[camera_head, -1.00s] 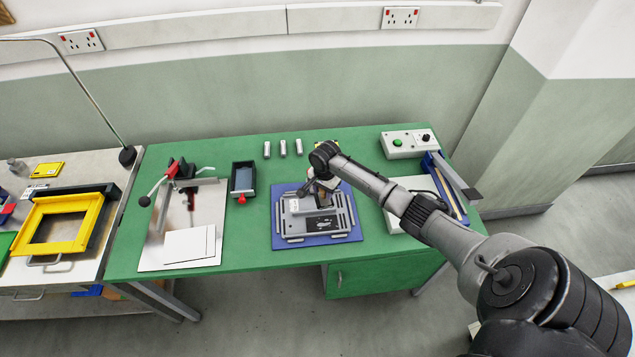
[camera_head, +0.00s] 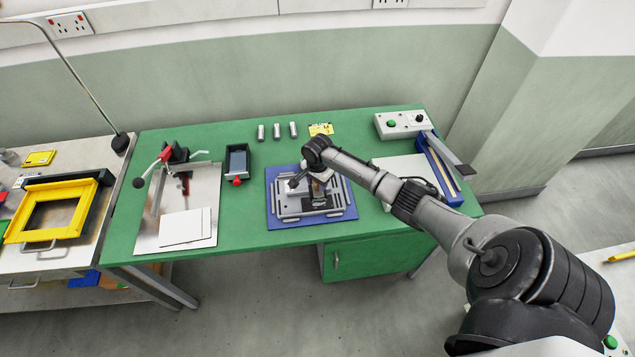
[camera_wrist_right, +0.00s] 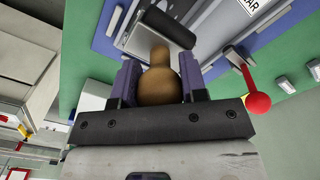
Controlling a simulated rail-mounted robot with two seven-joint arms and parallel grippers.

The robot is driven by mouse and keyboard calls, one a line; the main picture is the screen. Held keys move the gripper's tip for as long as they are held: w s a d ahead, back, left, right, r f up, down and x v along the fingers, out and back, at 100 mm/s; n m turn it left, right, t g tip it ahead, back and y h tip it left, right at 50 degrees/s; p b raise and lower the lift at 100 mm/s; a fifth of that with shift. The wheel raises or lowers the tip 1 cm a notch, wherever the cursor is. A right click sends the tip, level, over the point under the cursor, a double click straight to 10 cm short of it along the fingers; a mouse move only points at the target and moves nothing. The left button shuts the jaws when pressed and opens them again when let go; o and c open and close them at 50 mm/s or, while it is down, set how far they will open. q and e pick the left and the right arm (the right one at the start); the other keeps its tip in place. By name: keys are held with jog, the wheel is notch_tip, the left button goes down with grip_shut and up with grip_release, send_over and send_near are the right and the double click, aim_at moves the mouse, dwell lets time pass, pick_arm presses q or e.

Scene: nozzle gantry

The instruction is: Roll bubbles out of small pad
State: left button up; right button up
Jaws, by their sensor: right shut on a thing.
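My right gripper (camera_wrist_right: 160,80) is shut on the brown wooden handle (camera_wrist_right: 159,80) of a roller. The black roller cylinder (camera_wrist_right: 167,24) shows beyond the handle. In the head view, the right gripper (camera_head: 312,181) is over the grey plate fixture (camera_head: 285,205), with the black roller (camera_head: 295,183) at its left. The fixture lies on a blue mat (camera_head: 350,211) on the green bench. A dark rectangle lies on it, partly covered by my gripper; I cannot tell whether it is the small pad, or whether the roller touches it. My left gripper is not in view.
A black tray (camera_head: 237,161) with a red knob (camera_wrist_right: 257,104) stands left of the mat. A control box (camera_head: 402,124) is back right. A clamp board (camera_head: 150,235) with white sheets is left.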

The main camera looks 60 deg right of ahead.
aim_at(317, 189)
jog(key=shift+f+b, duration=1.85)
jog(key=shift+b, duration=0.05)
jog(key=shift+f, duration=1.15)
jog(key=shift+f, duration=0.1)
jog(key=shift+f, duration=0.2)
